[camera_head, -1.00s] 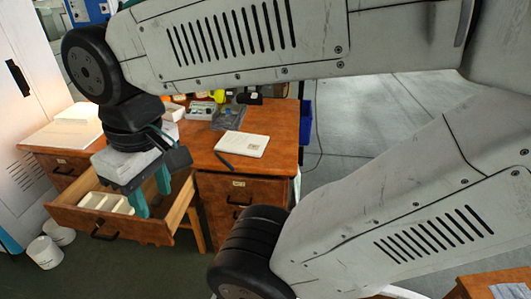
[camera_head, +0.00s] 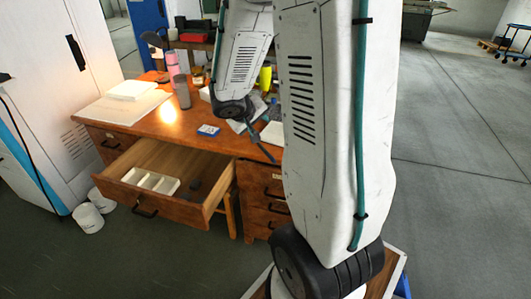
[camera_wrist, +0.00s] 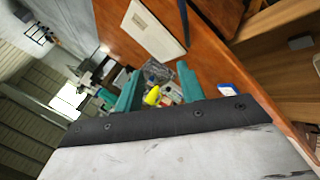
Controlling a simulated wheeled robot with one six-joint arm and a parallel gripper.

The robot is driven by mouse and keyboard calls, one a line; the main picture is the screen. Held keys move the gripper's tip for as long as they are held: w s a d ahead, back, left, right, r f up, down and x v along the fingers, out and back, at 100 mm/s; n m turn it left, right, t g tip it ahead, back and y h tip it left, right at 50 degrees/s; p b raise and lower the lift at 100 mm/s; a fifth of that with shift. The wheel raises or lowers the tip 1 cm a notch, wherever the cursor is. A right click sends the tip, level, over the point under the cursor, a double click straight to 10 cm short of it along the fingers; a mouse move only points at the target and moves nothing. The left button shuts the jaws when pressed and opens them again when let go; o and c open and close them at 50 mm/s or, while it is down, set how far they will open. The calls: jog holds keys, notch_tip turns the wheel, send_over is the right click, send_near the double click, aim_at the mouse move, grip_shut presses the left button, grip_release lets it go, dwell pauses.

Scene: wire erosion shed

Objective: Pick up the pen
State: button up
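The pen (camera_wrist: 184,22) shows in the wrist view as a thin dark bar along the right edge of the cream notebook (camera_wrist: 153,32) on the desk. My gripper (camera_wrist: 160,70) is open, its two teal fingers apart with nothing between them. The notebook lies beyond the fingertips in the wrist view. In the head view the notebook (camera_head: 272,134) is partly hidden by my arm. A dark slanting strip beside it there may be the pen or part of my gripper; I cannot tell which.
The wooden desk (camera_head: 180,122) has an open drawer (camera_head: 190,210) with a white divided tray (camera_head: 150,180) and a dark block (camera_head: 195,185). A blue-and-white box (camera_head: 208,130), a grey cylinder (camera_head: 182,92) and a yellow bottle (camera_head: 265,78) stand on the desk. Open floor lies right.

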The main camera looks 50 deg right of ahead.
jog(key=y, duration=0.1)
send_near(267, 153)
jog(key=d+f, duration=0.1)
jog(key=shift+n+t, duration=0.3)
jog(key=shift+n, duration=0.1)
jog(key=shift+x, duration=3.2)
jog(key=shift+s+f, duration=0.1)
jog(key=shift+s, duration=0.1)
grip_shut()
